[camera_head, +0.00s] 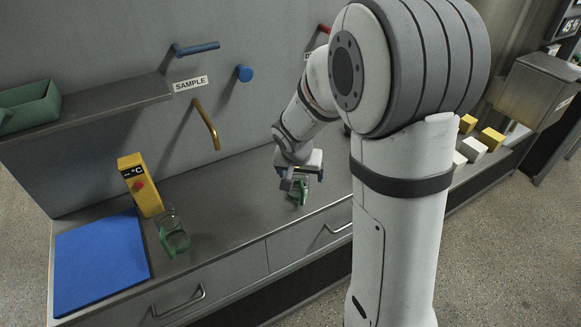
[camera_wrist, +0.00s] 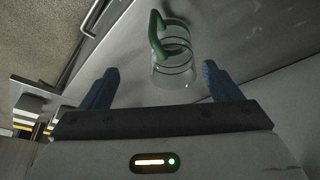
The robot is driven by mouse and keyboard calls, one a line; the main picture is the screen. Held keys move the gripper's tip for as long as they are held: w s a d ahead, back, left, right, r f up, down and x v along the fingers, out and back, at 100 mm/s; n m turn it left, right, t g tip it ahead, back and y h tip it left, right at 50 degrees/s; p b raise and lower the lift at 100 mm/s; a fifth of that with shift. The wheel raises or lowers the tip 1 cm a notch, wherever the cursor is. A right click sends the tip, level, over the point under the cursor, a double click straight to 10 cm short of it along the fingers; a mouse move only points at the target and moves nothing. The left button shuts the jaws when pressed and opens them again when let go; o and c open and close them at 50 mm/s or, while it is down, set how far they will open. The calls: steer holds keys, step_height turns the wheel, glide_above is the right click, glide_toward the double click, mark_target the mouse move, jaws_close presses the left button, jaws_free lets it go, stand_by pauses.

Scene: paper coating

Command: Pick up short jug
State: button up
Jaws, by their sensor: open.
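A clear glass jug with a green handle (camera_head: 299,196) stands on the counter under my gripper (camera_head: 294,179), partly hidden by it. In the wrist view this jug (camera_wrist: 176,74) shows between my two blue fingers, with its green handle toward the top of the picture. My gripper (camera_wrist: 159,72) is open, with a gap to the jug on both sides. I cannot tell how deep the jug is between the fingers. A second clear jug with a green handle (camera_head: 173,237) stands farther left on the counter and looks taller.
A brass tap (camera_head: 206,124) sticks out from the wall below the SAMPLE label (camera_head: 190,84). Yellow and white blocks (camera_head: 472,149) stand right. The counter between the jugs is clear.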

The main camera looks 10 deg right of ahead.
mark_target(295, 178)
steer(key=w+f, duration=0.2)
steer(key=f, duration=0.1)
steer(key=w+f, duration=0.1)
steer(key=shift+a+f, duration=0.3)
steer(key=shift+a, duration=0.05)
steer(key=shift+w+d+f, duration=0.25)
steer(key=shift+w+f, duration=0.2)
steer(key=shift+f, duration=0.1)
steer(key=x, duration=0.4)
steer(key=shift+w+d+p, duration=0.15)
steer(key=shift+w+p, duration=0.15)
steer(key=c, duration=1.2)
